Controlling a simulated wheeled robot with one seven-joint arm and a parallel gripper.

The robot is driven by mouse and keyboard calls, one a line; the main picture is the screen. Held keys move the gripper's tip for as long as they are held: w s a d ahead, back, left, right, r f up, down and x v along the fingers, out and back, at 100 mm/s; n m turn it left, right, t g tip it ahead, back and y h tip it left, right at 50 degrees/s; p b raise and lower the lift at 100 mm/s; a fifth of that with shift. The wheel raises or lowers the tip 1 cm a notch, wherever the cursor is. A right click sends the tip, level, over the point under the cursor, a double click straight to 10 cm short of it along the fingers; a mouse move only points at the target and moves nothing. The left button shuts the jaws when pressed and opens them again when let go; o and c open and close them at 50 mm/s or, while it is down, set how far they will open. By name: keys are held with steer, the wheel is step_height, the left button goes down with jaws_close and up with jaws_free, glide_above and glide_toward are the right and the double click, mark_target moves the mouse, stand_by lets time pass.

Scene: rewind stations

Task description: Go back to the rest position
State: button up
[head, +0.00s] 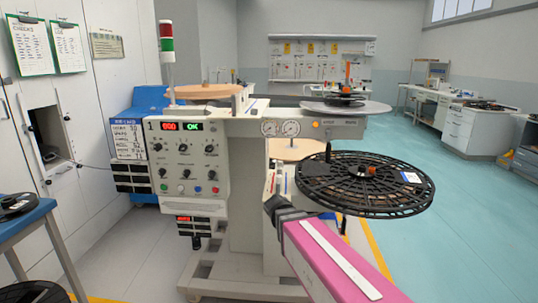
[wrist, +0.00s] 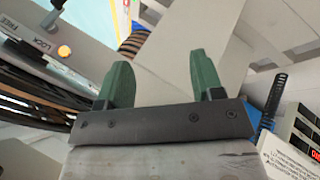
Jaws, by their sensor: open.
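My gripper (wrist: 162,78) is open, with its two green fingers apart and nothing between them in the wrist view. In the head view my pink arm reaches in from the bottom right toward the front of the rewind station (head: 250,135); the fingers cannot be made out there. A large black spoked reel (head: 362,186) lies flat on the station's right side, beyond my arm. Its edge (wrist: 30,85) fills the left of the wrist view, beside the gripper and apart from the fingers.
The control panel (head: 187,160) with lit displays stands left of my arm. An orange light (wrist: 64,51) shows near the LOCK label in the wrist view. A blue table (head: 25,222) is at the far left. Open floor (head: 470,220) lies to the right.

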steer(key=s+d+f+m+g+y, duration=0.4)
steer(key=s+d+f+m+g, duration=0.1)
steer(key=s+d+f, duration=0.4)
steer(key=s+d, duration=0.1)
steer(key=s, duration=0.1)
steer(key=shift+s+f+g+y, duration=0.3)
steer(key=shift+s+f, duration=0.05)
steer(key=shift+f, duration=0.05)
steer(key=shift+d, duration=0.1)
stand_by(1.0)
